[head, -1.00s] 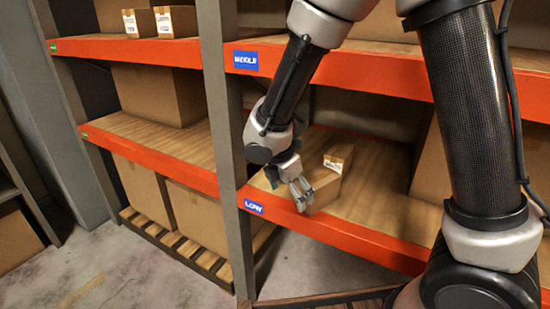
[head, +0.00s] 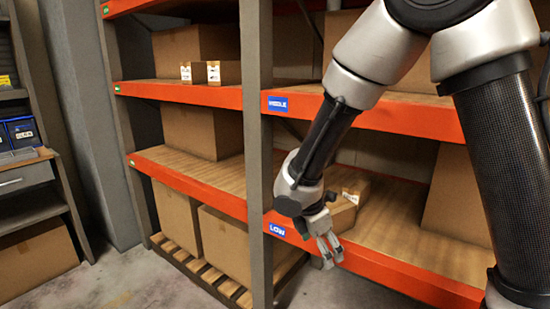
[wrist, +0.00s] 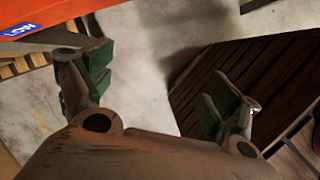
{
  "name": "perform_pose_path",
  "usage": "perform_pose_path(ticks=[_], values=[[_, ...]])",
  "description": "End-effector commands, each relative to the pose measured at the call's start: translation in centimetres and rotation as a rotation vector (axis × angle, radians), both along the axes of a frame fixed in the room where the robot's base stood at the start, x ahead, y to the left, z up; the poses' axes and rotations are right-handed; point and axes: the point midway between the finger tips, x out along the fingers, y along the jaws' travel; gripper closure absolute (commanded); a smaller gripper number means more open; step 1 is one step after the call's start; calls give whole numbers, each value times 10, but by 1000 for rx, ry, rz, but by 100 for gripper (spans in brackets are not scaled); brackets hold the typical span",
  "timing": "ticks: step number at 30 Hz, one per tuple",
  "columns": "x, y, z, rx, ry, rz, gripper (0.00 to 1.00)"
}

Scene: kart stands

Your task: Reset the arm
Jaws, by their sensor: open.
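My gripper (head: 328,252) hangs in front of the orange edge of the low shelf (head: 400,278) in the head view, fingers pointing down. In the wrist view my gripper (wrist: 160,95) is open, with its green-padded fingers wide apart and nothing between them. A small cardboard box (head: 340,214) with a white label lies on the low shelf just behind my gripper, partly hidden by it. My gripper appears apart from the box.
A middle shelf (head: 390,119) runs above the low one. A grey upright post (head: 257,150) stands left of my gripper. Large boxes (head: 222,240) stand on a pallet at floor level. A dark slatted surface (wrist: 240,85) lies below my gripper at right. Bare floor (wrist: 140,60) shows between.

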Motion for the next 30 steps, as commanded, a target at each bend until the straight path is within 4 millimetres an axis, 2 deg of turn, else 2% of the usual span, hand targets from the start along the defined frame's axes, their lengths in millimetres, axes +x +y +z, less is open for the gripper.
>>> perform_pose_path(ticks=[5,8,20,27,30], values=[[-17,-16,-3,-19,4,-184,10],[-32,-28,6,-18,-9,-338,10],[-77,-106,82,121,-97,-1032,10],[-125,-172,144,350,-169,-1552,10],[-145,-194,166,469,-214,-1695,10]])
